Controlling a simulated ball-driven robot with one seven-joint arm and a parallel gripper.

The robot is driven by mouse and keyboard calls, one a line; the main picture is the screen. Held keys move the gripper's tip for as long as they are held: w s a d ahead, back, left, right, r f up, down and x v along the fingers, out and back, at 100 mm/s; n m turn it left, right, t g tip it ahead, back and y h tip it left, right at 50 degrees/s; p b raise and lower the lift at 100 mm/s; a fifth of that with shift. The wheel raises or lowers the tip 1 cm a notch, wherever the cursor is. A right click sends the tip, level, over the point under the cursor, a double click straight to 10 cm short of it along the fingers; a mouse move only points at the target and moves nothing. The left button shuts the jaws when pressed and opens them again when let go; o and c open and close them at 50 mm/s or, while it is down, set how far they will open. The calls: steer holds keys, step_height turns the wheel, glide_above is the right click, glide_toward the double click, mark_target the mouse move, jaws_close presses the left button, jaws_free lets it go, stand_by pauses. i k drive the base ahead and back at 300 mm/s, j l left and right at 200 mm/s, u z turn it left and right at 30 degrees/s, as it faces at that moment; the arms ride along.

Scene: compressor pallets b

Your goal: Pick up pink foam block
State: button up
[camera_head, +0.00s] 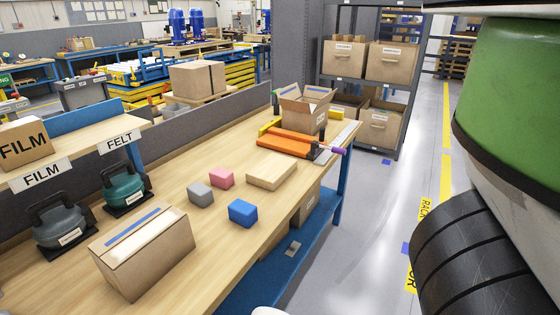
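The pink foam block (221,178) sits on the wooden workbench (245,220), near its middle. A grey block (200,194) is just to its left and nearer to me. A blue block (242,212) is nearer and to the right. A flat wooden block (271,174) lies to the right of the pink one. The pink block's top and front sides show clearly, with nothing on it. My gripper is not in view. Parts of my own body fill the right edge of the picture.
A closed cardboard box (145,252) stands at the bench's near end. Two handled dispensers, grey (62,226) and green (123,187), stand along the back. An orange tool (290,143) and open carton (303,110) are at the far end. Clear floor (385,220) lies right.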

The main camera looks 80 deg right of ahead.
mark_target(223, 178)
steer(key=z, duration=0.45)
steer(key=i+j+z, duration=0.1)
steer(key=z, duration=0.35)
steer(key=i+z, duration=0.1)
steer(key=z, duration=0.4)
steer(key=j+z, duration=0.15)
steer(key=z, duration=0.3)
